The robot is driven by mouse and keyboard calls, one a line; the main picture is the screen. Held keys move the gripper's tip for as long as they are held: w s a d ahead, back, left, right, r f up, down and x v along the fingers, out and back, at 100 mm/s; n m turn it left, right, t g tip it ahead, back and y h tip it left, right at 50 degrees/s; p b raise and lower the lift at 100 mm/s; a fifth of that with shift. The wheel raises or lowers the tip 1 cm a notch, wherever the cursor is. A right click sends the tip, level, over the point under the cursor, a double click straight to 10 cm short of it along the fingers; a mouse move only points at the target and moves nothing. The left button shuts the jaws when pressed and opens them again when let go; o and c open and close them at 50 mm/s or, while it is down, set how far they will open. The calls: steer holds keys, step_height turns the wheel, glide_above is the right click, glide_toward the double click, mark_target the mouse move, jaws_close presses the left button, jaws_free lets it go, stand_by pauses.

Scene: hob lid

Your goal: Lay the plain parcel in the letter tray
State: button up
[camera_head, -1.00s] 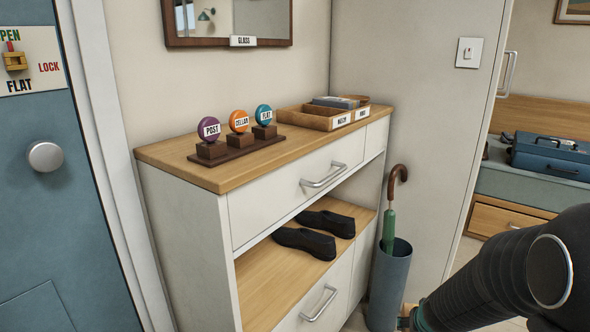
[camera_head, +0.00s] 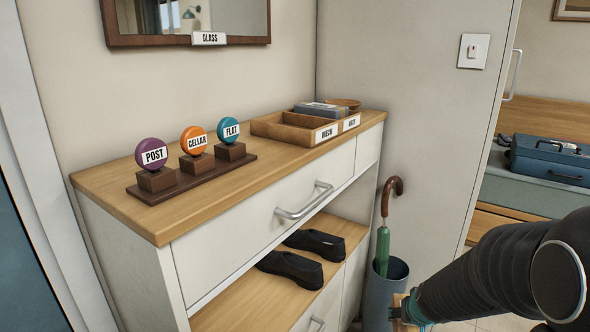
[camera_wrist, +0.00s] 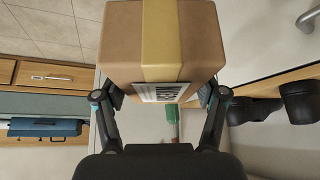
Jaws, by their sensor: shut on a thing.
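A brown parcel (camera_wrist: 120,35) with a tan tape band and a printed label fills the top middle of the wrist view. My gripper (camera_wrist: 160,97) is shut on it, one finger on each side. In the head view my gripper (camera_head: 411,309) is low at the right, by the umbrella stand, and only a sliver of the parcel shows. The wooden letter tray (camera_head: 283,137) lies on the cabinet top at its back right. It has compartments with white labels, too small to read surely. The left compartment looks empty; grey-blue flat items lie in the back right part.
The cabinet top (camera_head: 225,188) carries a stand with purple POST, orange CELLAR and teal FLAT knobs (camera_head: 196,141). Dark shoes (camera_head: 292,268) lie on the shelf below. An umbrella (camera_head: 383,250) stands in a grey holder (camera_head: 378,295). Bare wood lies in front of the tray.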

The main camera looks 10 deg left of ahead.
steer(key=s+a+r+n+g+y, duration=0.1)
steer(key=a+r+n, duration=0.3)
steer(key=r, duration=1.4)
steer(key=s+a+r+n+g+y, duration=0.1)
steer(key=a+r+n+y, duration=0.2)
steer(key=a+r, duration=0.5)
steer(key=s+a+r+n+g+y, duration=0.1)
steer(key=a+r+n, duration=0.5)
steer(key=r, duration=2.3)
steer(key=shift+a+r+g+y, duration=0.4)
steer(key=shift+a+g, duration=0.15)
steer(key=shift+g, duration=0.05)
